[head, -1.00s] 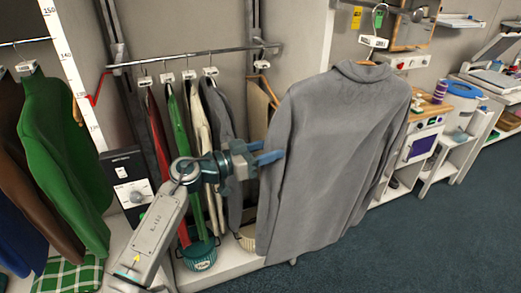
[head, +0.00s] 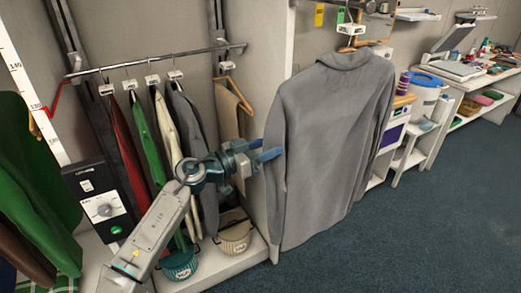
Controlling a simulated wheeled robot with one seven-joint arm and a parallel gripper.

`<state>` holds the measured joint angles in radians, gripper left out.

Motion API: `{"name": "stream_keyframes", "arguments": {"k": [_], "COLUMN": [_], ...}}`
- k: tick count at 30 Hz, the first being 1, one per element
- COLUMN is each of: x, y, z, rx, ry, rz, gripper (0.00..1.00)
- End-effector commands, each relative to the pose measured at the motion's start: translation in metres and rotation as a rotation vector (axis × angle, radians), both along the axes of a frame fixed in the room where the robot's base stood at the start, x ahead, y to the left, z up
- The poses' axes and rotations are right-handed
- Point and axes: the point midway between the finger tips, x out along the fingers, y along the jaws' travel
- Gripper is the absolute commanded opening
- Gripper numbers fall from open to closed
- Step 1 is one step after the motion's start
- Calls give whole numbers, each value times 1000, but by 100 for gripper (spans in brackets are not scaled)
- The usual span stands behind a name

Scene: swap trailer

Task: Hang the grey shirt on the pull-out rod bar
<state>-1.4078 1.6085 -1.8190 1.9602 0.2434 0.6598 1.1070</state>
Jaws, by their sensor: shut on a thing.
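The grey shirt (head: 335,150) hangs upright on a wooden hanger with a white tag (head: 350,29) at the top, right of centre. My gripper (head: 268,156) is at the shirt's left edge, with its blue fingers at the cloth. It is shut on the shirt; the exact grip spot is not clear. A metal rod bar (head: 160,59) runs across the upper left, left of the shirt. Red, green, cream and dark grey garments hang from it. I cannot tell whether this is the pull-out rod bar.
A wooden hanger (head: 236,92) with a tan garment hangs beside the rod's right end. A teal basket (head: 180,264) and a beige basket (head: 234,234) stand below. A black control box (head: 100,205) is at left. Open blue floor (head: 420,240) lies right.

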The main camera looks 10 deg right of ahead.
Motion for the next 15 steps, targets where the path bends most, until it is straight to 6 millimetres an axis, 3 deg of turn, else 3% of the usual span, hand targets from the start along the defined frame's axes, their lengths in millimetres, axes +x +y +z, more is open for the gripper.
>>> {"name": "stream_keyframes", "arguments": {"k": [5,14,15], "x": [1,1,1], "y": [12,14,13], "z": [-3,-3,-3], "rx": [-11,-13,-13], "ry": [2,3,3], "rz": [12,13,13], "gripper": [0,0,52]}}
